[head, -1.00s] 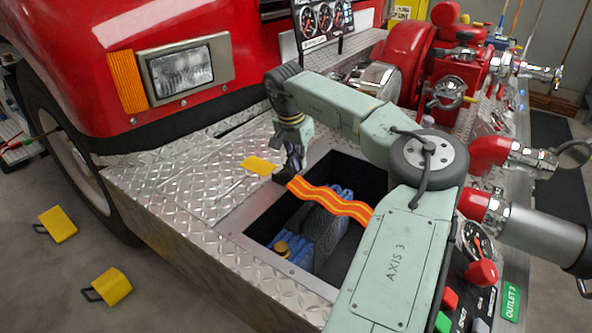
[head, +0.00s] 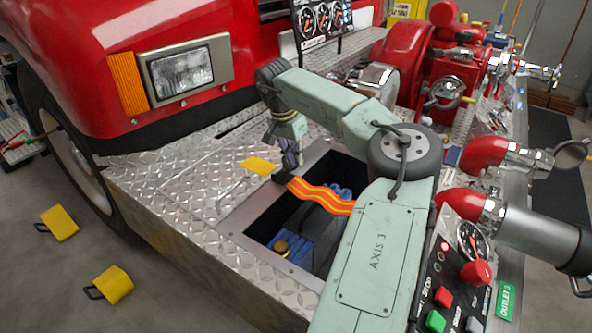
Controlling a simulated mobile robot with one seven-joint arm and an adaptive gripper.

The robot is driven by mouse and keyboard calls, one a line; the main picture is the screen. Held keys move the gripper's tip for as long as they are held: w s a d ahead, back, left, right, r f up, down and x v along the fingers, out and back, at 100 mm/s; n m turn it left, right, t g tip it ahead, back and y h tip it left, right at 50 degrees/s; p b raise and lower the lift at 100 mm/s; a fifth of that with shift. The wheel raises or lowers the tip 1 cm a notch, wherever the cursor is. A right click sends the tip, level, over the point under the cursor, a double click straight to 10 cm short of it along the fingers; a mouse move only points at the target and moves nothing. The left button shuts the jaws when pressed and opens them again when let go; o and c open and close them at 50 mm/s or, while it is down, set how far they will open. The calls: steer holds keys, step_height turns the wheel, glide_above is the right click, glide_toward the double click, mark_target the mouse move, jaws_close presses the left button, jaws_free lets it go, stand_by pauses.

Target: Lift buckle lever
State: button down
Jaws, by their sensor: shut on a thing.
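An orange strap with yellow stripes (head: 322,199) runs across the open compartment in the diamond-plate bumper. Its left end meets a small dark buckle (head: 282,178) at the compartment's rim, and its right end is hidden behind my arm. My gripper (head: 284,172) points down at this buckle end, with its fingers closed. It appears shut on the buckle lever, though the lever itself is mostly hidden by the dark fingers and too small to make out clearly.
The compartment (head: 252,238) holds blue and dark items under the strap. A yellow tag (head: 259,165) lies left of my gripper, with a thin metal rod (head: 229,187) beside it. Red pump fittings (head: 488,158) and a control panel (head: 450,292) stand at the right. Yellow chocks (head: 114,286) lie on the floor.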

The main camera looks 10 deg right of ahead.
mark_target(283, 171)
steer(key=shift+t+y, duration=0.3)
steer(key=shift+y, duration=0.1)
steer(key=a, duration=0.1)
steer(key=w+a+f, duration=0.1)
steer(key=a+f, duration=0.1)
steer(key=shift+w+a, duration=0.1)
steer(key=shift+w, duration=0.2)
steer(key=shift+w+a+r+p, duration=0.25)
steer(key=shift+w+a+p, duration=0.1)
steer(key=shift+a+p, duration=0.1)
steer(key=shift+w+a+r+p, duration=0.2)
steer(key=shift+w+a+p, duration=0.1)
steer(key=shift+a+p, duration=0.15)
steer(key=shift+w+a+f, duration=0.1)
steer(key=shift+w+a, duration=0.05)
steer(key=shift+a, duration=0.1)
steer(key=shift+w+d+r+n+p, duration=0.1)
steer(key=shift+d+r+n+p, duration=0.05)
steer(key=shift+r+p, duration=0.45)
steer(key=shift+d+r+n+p, duration=0.1)
steer(key=shift+r+n+p, duration=0.05)
steer(key=shift+r+p, duration=0.4)
steer(key=r, duration=0.2)
steer(key=d+r, duration=0.1)
steer(key=r, duration=0.1)
steer(key=shift+w+r, duration=0.1)
steer(key=shift+r, duration=0.25)
steer(key=shift+r, duration=0.1)
